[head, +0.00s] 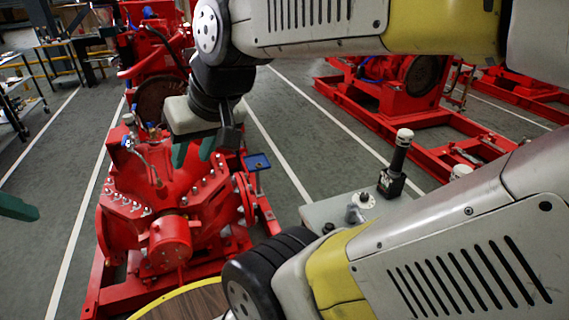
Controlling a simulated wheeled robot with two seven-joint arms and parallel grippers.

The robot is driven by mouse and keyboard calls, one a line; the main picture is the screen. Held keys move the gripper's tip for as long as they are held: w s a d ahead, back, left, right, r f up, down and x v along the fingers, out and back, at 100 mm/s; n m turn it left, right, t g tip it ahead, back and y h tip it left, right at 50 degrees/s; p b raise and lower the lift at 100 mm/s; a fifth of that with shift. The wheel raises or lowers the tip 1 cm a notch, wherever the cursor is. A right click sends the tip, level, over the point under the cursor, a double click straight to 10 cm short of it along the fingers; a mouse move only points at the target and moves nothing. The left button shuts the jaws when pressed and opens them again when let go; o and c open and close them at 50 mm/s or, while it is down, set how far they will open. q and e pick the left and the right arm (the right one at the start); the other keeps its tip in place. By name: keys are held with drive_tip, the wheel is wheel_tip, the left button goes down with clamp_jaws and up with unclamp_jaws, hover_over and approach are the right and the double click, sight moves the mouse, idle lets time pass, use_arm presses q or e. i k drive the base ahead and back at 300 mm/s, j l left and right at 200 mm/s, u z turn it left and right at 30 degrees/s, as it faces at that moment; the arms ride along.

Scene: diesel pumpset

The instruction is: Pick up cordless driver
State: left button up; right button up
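A black upright object with a pale top (397,158), which may be the cordless driver, stands on a grey surface right of centre; I cannot tell for sure. My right gripper (194,154) hangs above the red pump unit (170,205), left of that object and well apart from it. Its two green fingers are spread with nothing visible between them. Of my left gripper, only what looks like a green fingertip (17,207) shows at the left edge; its opening is hidden.
The grey surface (325,213) also bears a small fitting with a white disc (364,200). A yellow-edged wooden surface (190,304) is at the bottom. Red engine frames (400,120) stand behind, with clear floor between.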

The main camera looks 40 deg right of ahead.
sight(404, 137)
drive_tip(key=z, duration=2.35)
drive_tip(key=u, duration=0.9)
drive_tip(key=k+u, duration=0.6)
drive_tip(key=u, duration=0.2)
drive_tip(key=i+l, duration=0.1)
drive_tip(key=l, duration=0.5)
